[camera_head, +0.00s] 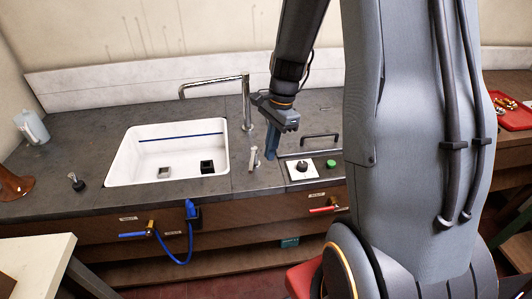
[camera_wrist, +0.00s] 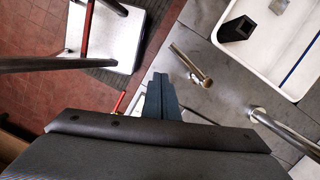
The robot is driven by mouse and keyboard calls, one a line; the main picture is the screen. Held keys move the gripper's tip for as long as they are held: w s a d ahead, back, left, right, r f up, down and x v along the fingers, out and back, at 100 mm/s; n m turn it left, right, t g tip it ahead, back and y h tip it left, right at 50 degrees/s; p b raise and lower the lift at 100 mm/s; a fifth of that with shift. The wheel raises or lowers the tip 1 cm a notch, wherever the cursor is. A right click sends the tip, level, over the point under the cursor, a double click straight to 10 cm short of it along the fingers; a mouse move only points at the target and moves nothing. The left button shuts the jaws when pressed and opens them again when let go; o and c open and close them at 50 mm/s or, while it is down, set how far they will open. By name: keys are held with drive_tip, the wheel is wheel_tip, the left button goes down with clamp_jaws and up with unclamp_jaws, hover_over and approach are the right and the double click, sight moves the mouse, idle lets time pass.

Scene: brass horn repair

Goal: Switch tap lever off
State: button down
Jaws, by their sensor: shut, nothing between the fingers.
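The chrome tap (camera_head: 246,103) stands behind the right end of the white sink, its spout reaching left over it. A short slim metal lever (camera_head: 253,158) stands on the dark counter right of the sink, tilted slightly; it looks like the tap lever. It also shows in the wrist view (camera_wrist: 190,64), with the tap's base (camera_wrist: 257,113) to its lower right. My gripper (camera_head: 271,153) points down just right of the lever, its blue fingers together and empty. In the wrist view, the fingertips (camera_wrist: 160,78) lie left of the lever, with a visible gap.
The sink (camera_head: 125,160) holds a black block (camera_head: 207,167) and a grey one (camera_head: 164,172). Right of my gripper are a white plate with a black knob (camera_head: 302,166) and a green button (camera_head: 331,163). Blue-handled (camera_head: 133,235) and red-handled (camera_head: 323,210) valves stick out from the cabinet front.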

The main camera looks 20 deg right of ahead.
wheel_tip(320, 180, up, 8)
drive_tip(key=d+b, duration=0.1)
drive_tip(key=b, duration=0.2)
drive_tip(key=s+a+f+n+h+b, duration=0.1)
drive_tip(key=s+a+f+n+b, duration=0.2)
drive_tip(key=f+n, duration=0.3)
drive_tip(key=s+a+f+n+t+h+b, duration=0.1)
drive_tip(key=s+a+f+n+b, duration=0.3)
drive_tip(key=f+n, duration=0.3)
drive_tip(key=s+a+n, duration=0.1)
drive_tip(key=n, duration=0.2)
drive_tip(key=shift+s+a+n+t, duration=0.2)
drive_tip(key=shift+s+n+t, duration=0.1)
